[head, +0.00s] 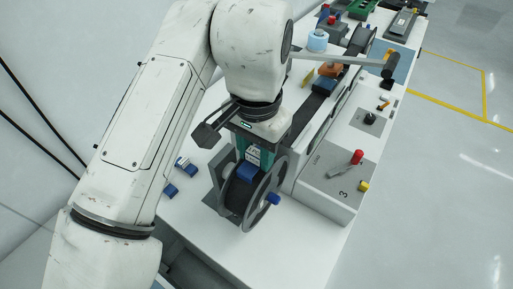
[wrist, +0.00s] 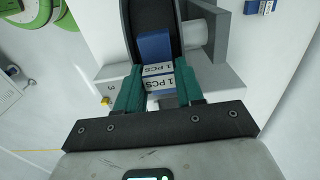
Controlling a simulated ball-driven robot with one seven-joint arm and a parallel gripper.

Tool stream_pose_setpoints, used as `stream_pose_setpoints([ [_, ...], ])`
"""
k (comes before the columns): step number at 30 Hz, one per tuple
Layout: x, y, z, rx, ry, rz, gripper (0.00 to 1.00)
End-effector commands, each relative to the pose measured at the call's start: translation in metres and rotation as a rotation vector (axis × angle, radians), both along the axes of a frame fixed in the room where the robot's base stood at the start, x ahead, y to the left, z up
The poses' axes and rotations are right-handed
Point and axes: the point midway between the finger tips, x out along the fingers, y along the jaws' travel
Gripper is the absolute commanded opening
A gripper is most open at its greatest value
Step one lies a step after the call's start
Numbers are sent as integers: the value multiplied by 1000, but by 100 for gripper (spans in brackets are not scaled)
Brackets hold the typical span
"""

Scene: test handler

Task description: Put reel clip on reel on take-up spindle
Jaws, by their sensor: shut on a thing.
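My gripper (head: 252,150) points down at the reel (head: 262,205), a dark reel with grey flanges standing upright on the take-up spindle (head: 273,198), whose blue end shows. The gripper's green fingers (wrist: 158,72) are shut on the reel clip (wrist: 155,46), a blue piece with white "1 PCS" labels. The clip also shows in the head view (head: 247,172), at the reel's upper rim. In the wrist view its blue end lies over the dark reel (wrist: 152,14), between the flanges. I cannot tell whether it touches the tape. The fingers hide part of the clip.
More blue-and-white pieces (head: 171,189) lie on the white bench to the left of the reel. A grey panel with a red-knobbed lever (head: 356,157) is to the right. A handler track with an orange part (head: 330,69) runs behind. The front bench top is clear.

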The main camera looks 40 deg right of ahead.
Motion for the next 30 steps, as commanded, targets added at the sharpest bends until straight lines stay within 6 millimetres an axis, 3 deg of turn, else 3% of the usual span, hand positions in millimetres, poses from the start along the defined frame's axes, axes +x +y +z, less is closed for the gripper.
stream_pose_setpoints([
  [17,-1,-1,-16,0,7,0,4],
  [18,-1,-1,-14,0,6,0,41],
  [25,0,0,-10,0,3,0,62],
  [30,1,-1,11,-1,-1,-1,62],
])
